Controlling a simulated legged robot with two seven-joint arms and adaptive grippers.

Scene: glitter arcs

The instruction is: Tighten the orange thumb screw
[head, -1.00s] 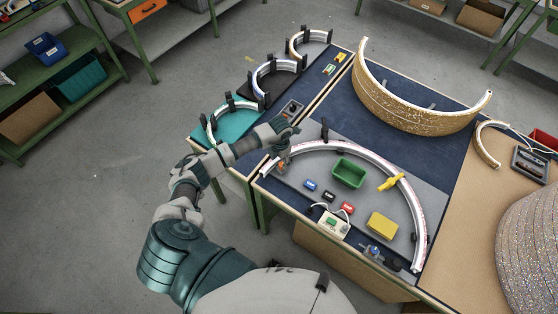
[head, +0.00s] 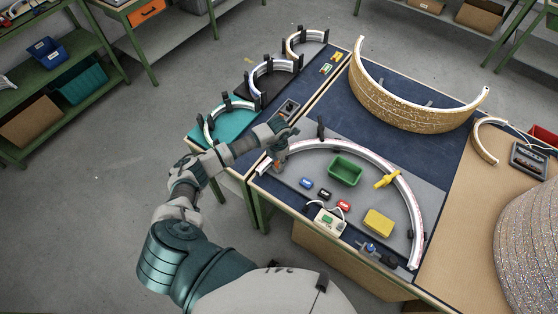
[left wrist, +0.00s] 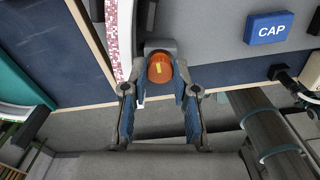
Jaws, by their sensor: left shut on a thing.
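The orange thumb screw (left wrist: 160,68) shows in the left wrist view, with a small yellow mark on its head. It sits in a dark grey block at the end of a white curved strip (left wrist: 119,40). My left gripper (left wrist: 161,82) is shut on the screw, with a fingertip on each side of it. In the head view my left gripper (head: 277,150) is over the left end of the large white arc (head: 385,165), and its wrist and fingers hide most of the screw. My right gripper is not in view.
A green tray (head: 345,170), yellow block (head: 378,223), yellow tool (head: 387,179) and small coloured caps (head: 306,183) lie inside the arc. Smaller arcs in dark holders (head: 271,78) stand behind on the left. A gold glitter arc (head: 405,102) stands at the back.

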